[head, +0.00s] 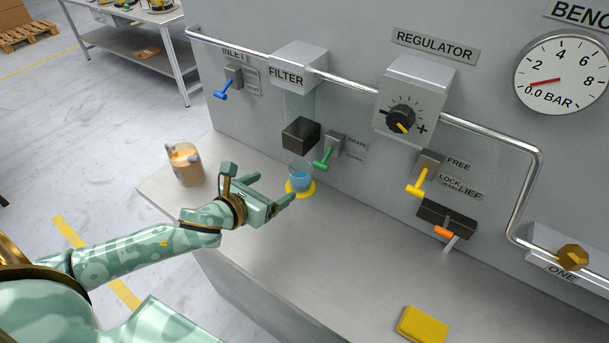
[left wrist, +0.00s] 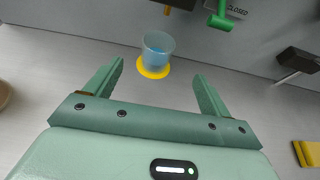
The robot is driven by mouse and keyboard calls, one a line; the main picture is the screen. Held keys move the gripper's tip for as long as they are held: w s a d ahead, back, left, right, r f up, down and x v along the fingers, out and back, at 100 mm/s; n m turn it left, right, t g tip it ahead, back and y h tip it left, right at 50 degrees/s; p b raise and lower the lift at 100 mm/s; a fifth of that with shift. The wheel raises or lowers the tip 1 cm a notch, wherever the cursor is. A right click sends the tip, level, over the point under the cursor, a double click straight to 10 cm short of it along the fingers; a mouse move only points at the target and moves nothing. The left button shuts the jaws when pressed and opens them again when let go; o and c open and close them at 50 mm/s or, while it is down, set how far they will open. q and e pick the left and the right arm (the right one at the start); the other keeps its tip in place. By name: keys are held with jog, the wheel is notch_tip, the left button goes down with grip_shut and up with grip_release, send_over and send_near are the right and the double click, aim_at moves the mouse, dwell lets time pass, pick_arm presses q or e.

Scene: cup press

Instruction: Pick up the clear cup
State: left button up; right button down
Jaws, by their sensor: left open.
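The clear cup (head: 300,177) stands upright on a yellow disc (head: 300,193) on the bench, with blue content showing through its wall. It also shows in the left wrist view (left wrist: 158,49), beyond the fingertips and roughly centred between them. My left gripper (head: 275,187) is open and empty, close to the cup on its left side in the head view. In the left wrist view its two fingers (left wrist: 160,72) are spread wide, with the cup apart from both. My right gripper is not in view.
The filter (head: 300,66) and a dark block (head: 301,135) are above the cup. A green drain lever (head: 323,159) is just right of it. An orange-filled container (head: 186,163) stands at the bench's left end. A yellow sponge-like block (head: 422,324) lies front right. The middle bench is clear.

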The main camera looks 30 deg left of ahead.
pick_arm(q)
jog(key=b, duration=0.1)
send_near(307, 168)
jog(key=shift+w+f+b, duration=0.15)
jog(key=shift+w+b, duration=0.25)
jog(key=shift+w, duration=0.45)
jog(key=shift+w+f, duration=0.2)
jog(key=shift+w, duration=0.05)
jog(key=b+x, duration=0.2)
jog(key=x, duration=0.2)
jog(key=shift+f, duration=0.15)
jog(key=shift+w+d, duration=0.1)
jog(key=shift+w, duration=0.25)
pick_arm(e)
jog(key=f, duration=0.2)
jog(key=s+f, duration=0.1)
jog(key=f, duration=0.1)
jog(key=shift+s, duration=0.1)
pick_arm(q)
jog(key=shift+c, duration=0.2)
jog(key=c, duration=1.1)
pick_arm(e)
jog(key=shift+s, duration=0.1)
